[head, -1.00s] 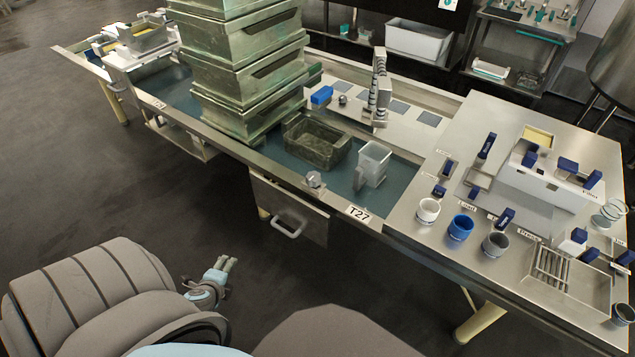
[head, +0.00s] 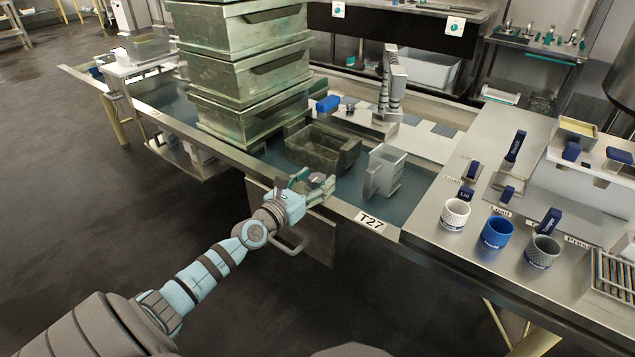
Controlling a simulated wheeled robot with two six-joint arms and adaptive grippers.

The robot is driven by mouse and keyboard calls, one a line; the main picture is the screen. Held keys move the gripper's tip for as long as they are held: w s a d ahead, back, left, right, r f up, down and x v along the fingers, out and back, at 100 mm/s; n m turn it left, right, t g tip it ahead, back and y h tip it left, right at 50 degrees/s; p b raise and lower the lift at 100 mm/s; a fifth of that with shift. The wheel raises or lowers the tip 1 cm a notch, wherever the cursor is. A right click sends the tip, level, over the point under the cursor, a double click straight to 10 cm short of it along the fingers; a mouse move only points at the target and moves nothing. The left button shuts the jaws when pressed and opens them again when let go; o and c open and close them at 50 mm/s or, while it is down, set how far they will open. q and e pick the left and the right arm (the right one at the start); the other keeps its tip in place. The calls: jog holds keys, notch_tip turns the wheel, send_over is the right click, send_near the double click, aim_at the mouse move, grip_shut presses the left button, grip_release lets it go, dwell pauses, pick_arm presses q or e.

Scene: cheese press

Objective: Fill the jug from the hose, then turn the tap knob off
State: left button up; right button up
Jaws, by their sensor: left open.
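The jug (head: 386,168), a pale grey, open-topped vessel, stands upright in the blue-floored trough to the right of a dark tub. A ribbed black-and-white hose (head: 384,88) hangs beside a pale upright post behind it. No water stream can be made out, and the jug's inside is too small to read. My left gripper (head: 308,184) is open at the trough's front rim, left of the jug and apart from it. A small metal knob (head: 317,179) shows at its fingers; whether they touch is unclear. My right gripper is out of view.
A tall stack of green-grey crates (head: 250,75) stands left of the dark tub (head: 318,150). White, blue and grey cups (head: 497,232) stand on the right bench. A drawer front with a handle (head: 318,235) hangs below the rim.

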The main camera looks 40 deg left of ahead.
pick_arm(q)
jog(key=shift+w, duration=0.65)
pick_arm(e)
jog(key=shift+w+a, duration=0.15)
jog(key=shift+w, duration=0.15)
pick_arm(q)
jog(key=shift+c, duration=0.3)
